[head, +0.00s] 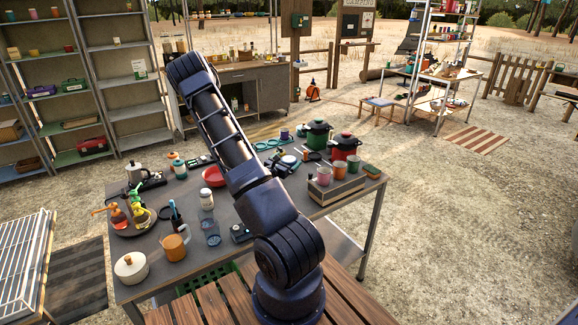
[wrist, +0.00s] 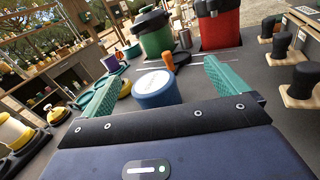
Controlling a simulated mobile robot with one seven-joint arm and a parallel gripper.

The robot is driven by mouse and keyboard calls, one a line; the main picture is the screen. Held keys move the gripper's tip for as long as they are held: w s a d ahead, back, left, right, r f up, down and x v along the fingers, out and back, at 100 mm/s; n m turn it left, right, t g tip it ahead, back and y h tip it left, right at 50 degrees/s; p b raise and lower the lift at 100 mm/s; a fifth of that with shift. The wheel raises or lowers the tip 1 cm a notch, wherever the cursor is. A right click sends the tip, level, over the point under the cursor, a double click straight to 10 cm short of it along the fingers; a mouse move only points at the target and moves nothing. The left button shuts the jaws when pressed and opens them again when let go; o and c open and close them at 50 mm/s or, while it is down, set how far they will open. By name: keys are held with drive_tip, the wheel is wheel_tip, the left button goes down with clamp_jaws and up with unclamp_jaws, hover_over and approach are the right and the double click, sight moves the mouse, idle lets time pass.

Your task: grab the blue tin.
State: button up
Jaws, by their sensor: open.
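The blue tin (wrist: 156,96) is a short round can with a pale lid, standing upright on the grey table (wrist: 200,66) in the wrist view. My gripper (wrist: 162,73) is open, with one teal finger to each side of the tin. Gaps show on both sides, the wider one on the right; I cannot tell how deep the tin sits between the fingers. The tin's lower front is close to the dark edge of my gripper. In the head view I cannot make out the tin clearly; my own arm covers part of the table.
Beyond the tin stand an orange item (wrist: 169,62), a green pot (wrist: 157,40) and a red pot (wrist: 219,28). A purple mug (wrist: 111,63) is at the left. Black posts on wooden bases (wrist: 300,92) stand at the right.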

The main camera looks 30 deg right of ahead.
sight(290, 158)
drive_tip(key=f+n+t, duration=0.1)
drive_tip(key=f, duration=0.1)
drive_tip(key=w+f+n+y, duration=0.1)
drive_tip(key=shift+w+f+n+t, duration=0.2)
drive_tip(key=shift+f+n+t, duration=0.2)
drive_tip(key=shift+w+a+x, duration=0.1)
drive_tip(key=shift+w+x, duration=0.1)
drive_tip(key=shift+x, duration=1.65)
drive_tip(key=shift+w+a+x, duration=0.1)
drive_tip(key=shift+w+x, duration=0.05)
drive_tip(key=shift+x, duration=1.75)
drive_tip(key=c, duration=1.2)
drive_tip(key=shift+r, duration=0.15)
